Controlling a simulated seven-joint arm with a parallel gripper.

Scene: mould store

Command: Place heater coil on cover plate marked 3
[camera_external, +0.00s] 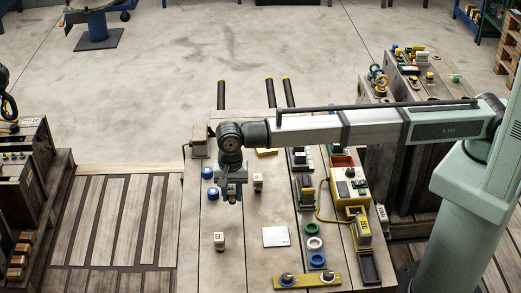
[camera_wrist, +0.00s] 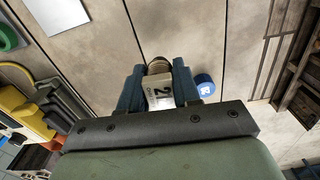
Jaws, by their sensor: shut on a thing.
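My gripper (camera_external: 232,199) hangs low over the left part of the pale bench. In the wrist view its two blue fingers (camera_wrist: 160,92) are shut on a beige piece with a printed label and a rounded, ribbed brown end, which I take for the heater coil (camera_wrist: 157,69). The fingers and palm hide part of it. A flat white square plate (camera_external: 276,236) lies on the bench to the right and nearer the camera. It also shows at the wrist view's top left (camera_wrist: 57,14). I cannot read a number 3 on it.
Small beige labelled pieces stand at right of my gripper (camera_external: 258,182) and in front (camera_external: 219,241). Blue caps (camera_external: 207,172) lie at left. Green, white and blue rings (camera_external: 311,229) and a yellow device (camera_external: 351,193) line the right. Bench around the white plate is clear.

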